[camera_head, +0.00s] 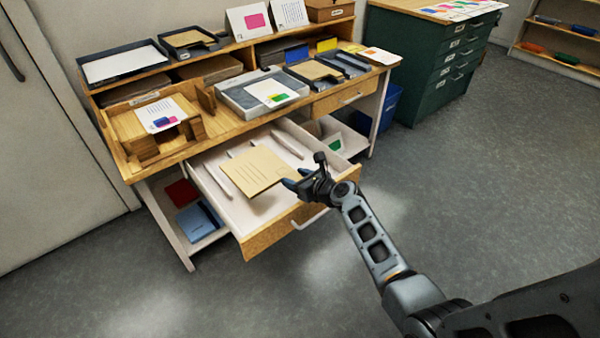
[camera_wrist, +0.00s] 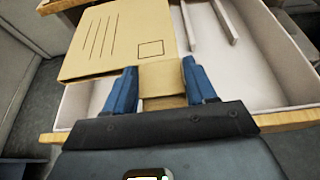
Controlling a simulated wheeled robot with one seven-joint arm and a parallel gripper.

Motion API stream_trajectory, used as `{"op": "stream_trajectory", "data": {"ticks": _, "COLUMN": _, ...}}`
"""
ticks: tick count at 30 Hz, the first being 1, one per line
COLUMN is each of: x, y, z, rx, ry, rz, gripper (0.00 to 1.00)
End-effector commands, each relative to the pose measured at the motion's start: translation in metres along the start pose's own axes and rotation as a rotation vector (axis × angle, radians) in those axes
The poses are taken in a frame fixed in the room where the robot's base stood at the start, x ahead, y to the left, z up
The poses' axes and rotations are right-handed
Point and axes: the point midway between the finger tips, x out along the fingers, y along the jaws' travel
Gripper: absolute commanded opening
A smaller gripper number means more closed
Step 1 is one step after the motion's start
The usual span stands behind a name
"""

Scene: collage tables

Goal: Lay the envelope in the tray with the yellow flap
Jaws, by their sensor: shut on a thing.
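A tan envelope (camera_head: 255,171) with printed lines and a small square is held flat over the open drawer (camera_head: 290,215). My gripper (camera_head: 300,183) is shut on its near right edge. In the wrist view the envelope (camera_wrist: 115,40) extends up and left from my gripper (camera_wrist: 160,85), with a tan part of it between the blue fingers. I cannot clearly pick out a tray with a yellow flap. A grey tray (camera_head: 236,98) on the desk holds a white sheet with green and yellow marks. A yellow piece (camera_head: 326,44) shows in the shelf behind.
The desk top also bears a wooden tray (camera_head: 128,150) at left and dark trays (camera_head: 318,72) at right. The pulled-out drawer with its dividers is below the envelope. A green cabinet (camera_head: 430,70) stands to the right; the floor in front is clear.

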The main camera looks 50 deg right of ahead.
Motion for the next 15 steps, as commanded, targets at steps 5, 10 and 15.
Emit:
{"op": "stream_trajectory", "data": {"ticks": 5, "x": -0.012, "y": 0.028, "z": -0.01, "rx": -0.009, "ry": 0.002, "rz": 0.023, "gripper": 0.26}}
{"op": "stream_trajectory", "data": {"ticks": 10, "x": -0.027, "y": 0.066, "z": -0.023, "rx": -0.023, "ry": 0.003, "rz": 0.051, "gripper": 0.26}}
{"op": "stream_trajectory", "data": {"ticks": 15, "x": -0.049, "y": 0.12, "z": -0.041, "rx": -0.038, "ry": 0.004, "rz": 0.094, "gripper": 0.26}}
